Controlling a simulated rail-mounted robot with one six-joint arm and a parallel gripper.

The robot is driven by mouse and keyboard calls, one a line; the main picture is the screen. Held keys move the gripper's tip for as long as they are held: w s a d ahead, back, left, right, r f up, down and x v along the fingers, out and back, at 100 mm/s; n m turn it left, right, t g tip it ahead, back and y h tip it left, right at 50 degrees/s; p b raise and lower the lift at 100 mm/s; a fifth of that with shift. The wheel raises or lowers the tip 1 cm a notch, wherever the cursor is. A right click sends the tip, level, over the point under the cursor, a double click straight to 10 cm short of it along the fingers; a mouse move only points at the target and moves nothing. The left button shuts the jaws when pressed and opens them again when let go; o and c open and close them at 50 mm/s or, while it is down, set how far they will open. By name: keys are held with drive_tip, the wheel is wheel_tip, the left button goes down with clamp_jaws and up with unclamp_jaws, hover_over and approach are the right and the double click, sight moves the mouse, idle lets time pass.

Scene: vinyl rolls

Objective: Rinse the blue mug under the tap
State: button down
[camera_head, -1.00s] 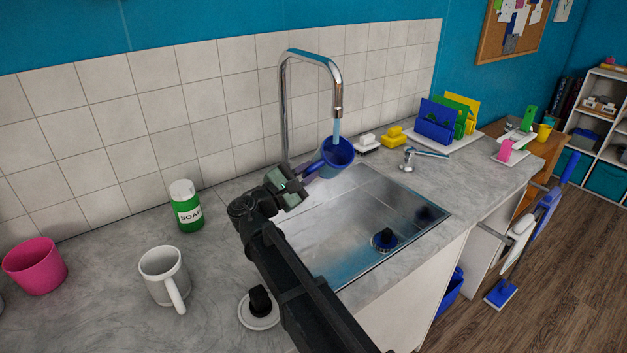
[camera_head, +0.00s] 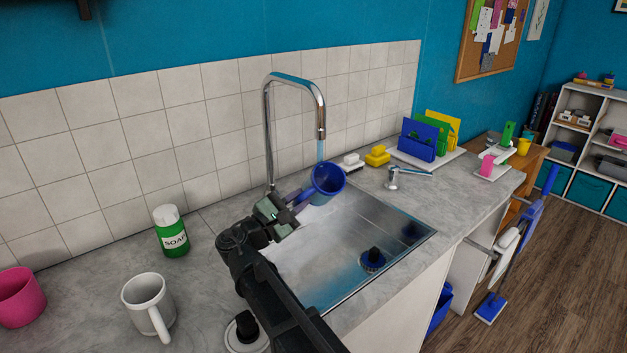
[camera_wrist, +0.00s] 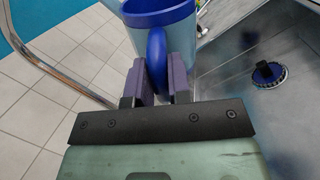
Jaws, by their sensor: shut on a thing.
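The blue mug (camera_head: 327,181) is held above the sink, tilted, with its opening showing in the head view. My gripper (camera_head: 295,198) is shut on its handle. In the wrist view, the fingers of my gripper (camera_wrist: 160,80) sit on both sides of the handle of the blue mug (camera_wrist: 158,18). The chrome tap (camera_head: 268,130) arches over the sink, and a bluish stream of water runs from its spout toward the mug's mouth. Whether water collects in the mug cannot be seen. The metal sink (camera_head: 335,248) lies below.
A soap bottle (camera_head: 171,231), a white mug (camera_head: 147,303) and a pink cup (camera_head: 18,297) stand on the left counter. A dark-handled plug (camera_head: 373,259) is in the sink.

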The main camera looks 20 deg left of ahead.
drive_tip(key=s+d, duration=0.3)
drive_tip(key=shift+s+d, duration=0.1)
idle(0.3)
drive_tip(key=shift+r, duration=0.1)
idle(1.0)
drive_tip(key=s+d+r+p, duration=0.4)
drive_tip(key=r+p, duration=0.2)
drive_tip(key=shift+d, duration=0.15)
drive_tip(key=shift+s+f, duration=0.1)
idle(0.3)
